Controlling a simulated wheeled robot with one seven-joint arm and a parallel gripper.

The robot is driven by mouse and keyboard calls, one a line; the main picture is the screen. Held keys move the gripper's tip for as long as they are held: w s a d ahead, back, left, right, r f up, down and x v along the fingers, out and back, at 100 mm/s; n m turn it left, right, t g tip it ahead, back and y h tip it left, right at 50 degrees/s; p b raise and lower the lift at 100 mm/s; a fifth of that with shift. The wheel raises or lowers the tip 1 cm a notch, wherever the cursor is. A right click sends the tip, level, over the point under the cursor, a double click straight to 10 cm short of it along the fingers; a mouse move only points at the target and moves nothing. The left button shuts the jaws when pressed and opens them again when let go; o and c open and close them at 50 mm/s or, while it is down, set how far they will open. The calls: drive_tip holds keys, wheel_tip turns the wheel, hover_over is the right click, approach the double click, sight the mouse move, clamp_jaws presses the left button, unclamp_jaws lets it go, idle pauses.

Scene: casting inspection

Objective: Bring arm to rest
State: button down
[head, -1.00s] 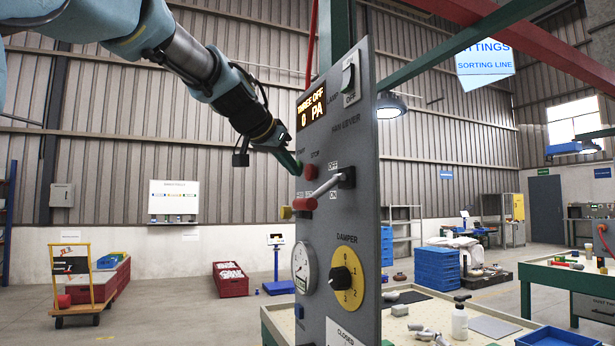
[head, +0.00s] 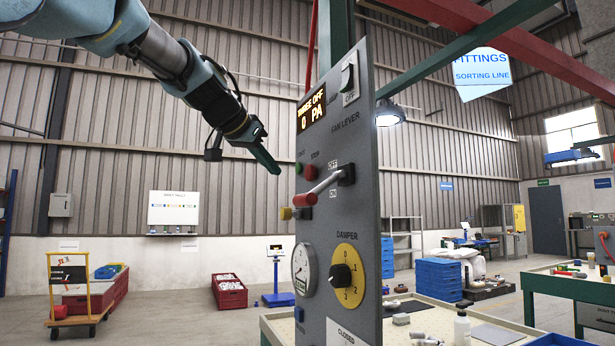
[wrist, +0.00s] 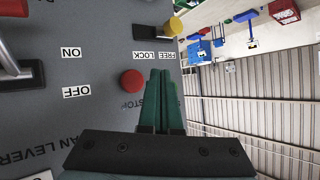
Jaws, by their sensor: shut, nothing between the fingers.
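My gripper (head: 268,160) is shut and empty, in the air to the left of the grey control panel (head: 330,215), apart from it in the head view. In the wrist view its green fingers (wrist: 161,100) lie together, with the red STOP button (wrist: 132,81) beside them in the picture. My arm reaches in from the top left.
A sorting table (head: 275,325) stands behind and below the panel, with fittings and a bottle (head: 461,325) on it. A yellow trolley (head: 75,318) and a red crate (head: 229,291) are on the floor at left. The air left of the panel is free.

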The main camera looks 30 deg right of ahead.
idle(0.6)
drive_tip(key=w+a+f+n+y, duration=0.1)
drive_tip(key=a+f+n+y, duration=0.15)
drive_tip(key=a+f, duration=0.55)
drive_tip(key=w+a+f+n+g+y, duration=0.1)
drive_tip(key=w+a+f+n+y, duration=0.2)
drive_tip(key=f, duration=0.9)
drive_tip(key=a+f+n+y, duration=0.1)
drive_tip(key=a+f+n, duration=0.2)
drive_tip(key=a+f, duration=0.5)
drive_tip(key=s+a+f+n+g+y, duration=0.2)
drive_tip(key=s+a+f, duration=0.5)
drive_tip(key=f, duration=0.3)
drive_tip(key=s+a+f+n+g+y, duration=0.1)
drive_tip(key=s+a+f+n+y, duration=0.1)
drive_tip(key=s+a+f, duration=0.5)
wheel_tip(320, 180, down, 3)
drive_tip(key=shift+s+a+f+n+g, duration=0.1)
drive_tip(key=shift+s+a+n+g, duration=0.1)
drive_tip(key=shift+a+n+g, duration=0.4)
drive_tip(key=shift+a, duration=0.15)
